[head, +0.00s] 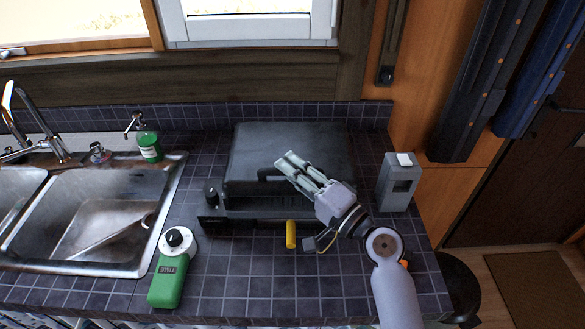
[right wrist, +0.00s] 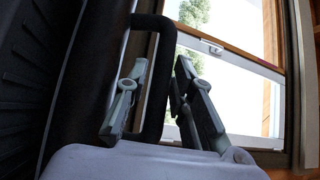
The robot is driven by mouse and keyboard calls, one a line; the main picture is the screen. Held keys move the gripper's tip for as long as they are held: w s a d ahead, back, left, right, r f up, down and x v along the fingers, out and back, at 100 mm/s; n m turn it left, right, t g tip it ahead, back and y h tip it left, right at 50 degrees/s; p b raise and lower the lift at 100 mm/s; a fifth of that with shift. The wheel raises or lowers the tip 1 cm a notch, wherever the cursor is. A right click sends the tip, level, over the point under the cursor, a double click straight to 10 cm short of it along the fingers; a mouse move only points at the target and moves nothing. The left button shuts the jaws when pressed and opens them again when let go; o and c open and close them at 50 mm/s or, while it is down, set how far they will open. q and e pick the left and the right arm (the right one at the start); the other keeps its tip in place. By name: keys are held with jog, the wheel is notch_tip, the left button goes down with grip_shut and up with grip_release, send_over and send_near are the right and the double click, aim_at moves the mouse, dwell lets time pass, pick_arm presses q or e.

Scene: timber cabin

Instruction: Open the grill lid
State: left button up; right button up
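The dark grill (head: 290,145) stands on the tiled counter under the window with its lid down. Its black loop handle (head: 268,173) is at the lid's front; it also shows in the right wrist view (right wrist: 155,85). My right gripper (head: 285,161) reaches over the grill's front from the lower right, at the right end of the handle. In the right wrist view its two fingers (right wrist: 158,95) are apart, with part of the handle bar between them. I see gaps beside the bar, so the fingers are not closed on it. The forearm hides the grill's front right. My left gripper is out of view.
A yellow cylinder (head: 291,234) stands in front of the grill. A grey box (head: 398,182) stands right of the grill. The sink (head: 95,215), tap and green soap bottle (head: 149,147) are left.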

jog(key=shift+c, duration=0.4)
grip_shut()
